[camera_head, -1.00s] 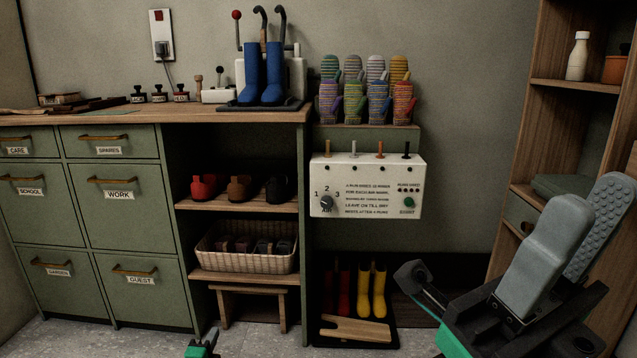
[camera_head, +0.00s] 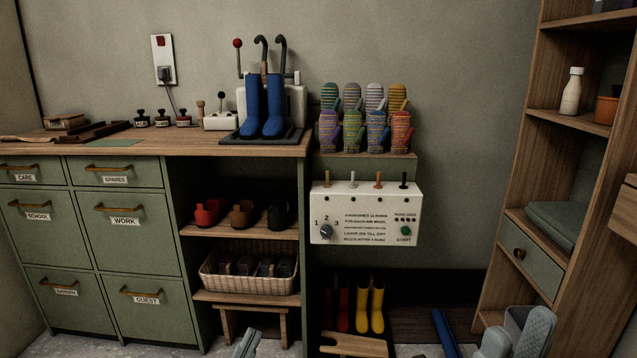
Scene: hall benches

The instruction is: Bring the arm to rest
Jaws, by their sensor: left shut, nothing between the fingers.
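My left gripper (camera_head: 247,344) shows only as grey fingertips at the bottom edge, in front of the low wooden stool. Its fingers are together with nothing seen between them. My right gripper (camera_head: 516,334) shows at the bottom right, in front of the tall shelf unit. Its grey, rounded fingers rise into view, one with a textured pad, but the lower parts are cut off and the gap between them is unclear. Neither gripper is seen touching any furniture.
Green drawer cabinets (camera_head: 126,245) and open shelves with shoes and a basket (camera_head: 246,282) stand left. A white dryer panel (camera_head: 365,213) hangs centrally above red and yellow boots (camera_head: 369,308). A wooden shelf unit (camera_head: 535,190) stands right. A blue bar (camera_head: 445,332) shows low down.

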